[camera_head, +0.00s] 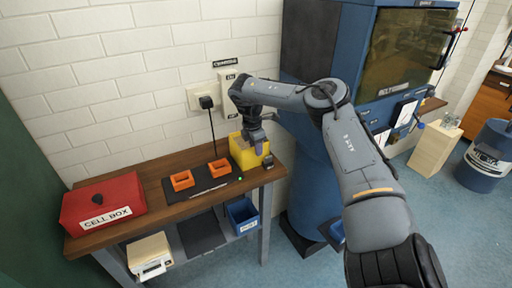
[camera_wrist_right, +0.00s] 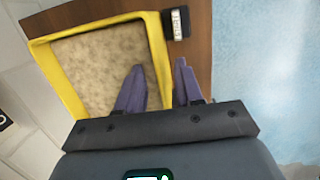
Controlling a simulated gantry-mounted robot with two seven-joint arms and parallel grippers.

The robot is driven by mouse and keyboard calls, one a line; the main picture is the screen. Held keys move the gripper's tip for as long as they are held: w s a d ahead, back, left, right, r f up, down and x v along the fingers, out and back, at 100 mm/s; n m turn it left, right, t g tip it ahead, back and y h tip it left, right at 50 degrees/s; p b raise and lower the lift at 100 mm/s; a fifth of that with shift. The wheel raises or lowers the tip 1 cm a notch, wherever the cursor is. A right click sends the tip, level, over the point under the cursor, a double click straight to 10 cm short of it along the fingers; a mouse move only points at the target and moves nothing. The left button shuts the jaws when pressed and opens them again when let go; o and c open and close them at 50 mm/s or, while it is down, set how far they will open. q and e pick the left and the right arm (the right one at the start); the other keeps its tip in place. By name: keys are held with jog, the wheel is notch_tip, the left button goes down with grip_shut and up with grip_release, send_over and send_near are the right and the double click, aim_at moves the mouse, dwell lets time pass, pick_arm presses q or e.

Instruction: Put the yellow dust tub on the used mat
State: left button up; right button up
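The yellow dust tub (camera_head: 240,156) stands at the right back of the wooden table, filled with a tan, grainy material. My right gripper (camera_head: 257,146) reaches down over its right side. In the right wrist view the two purple-grey fingers (camera_wrist_right: 158,90) straddle one yellow wall of the tub (camera_wrist_right: 155,48), one finger inside and one outside. Gaps show between fingers and wall, so the gripper looks open. A dark mat (camera_head: 198,183) lies on the tabletop left of the tub; no readable label tells whether it is the used mat. My left gripper is out of view.
Two orange trays (camera_head: 182,180) sit on the dark mat. A red cell box (camera_head: 102,202) stands at the table's left end. A small dark device (camera_wrist_right: 177,22) lies beside the tub. A blue bin (camera_head: 242,215) and dark sheet (camera_head: 202,233) are below. A blue machine (camera_head: 330,50) stands right.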

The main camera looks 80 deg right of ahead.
jog(key=shift+r, duration=0.15)
jog(key=r+p, duration=0.1)
jog(key=r, duration=0.3)
jog(key=a+r, duration=0.1)
jog(key=r, duration=0.2)
jog(key=a+r+p, duration=0.1)
jog(key=r, duration=0.3)
jog(key=shift+w+r+p, duration=0.3)
jog(key=shift+w+r, duration=0.05)
jog(key=shift+w, duration=0.05)
jog(key=shift+f, duration=0.1)
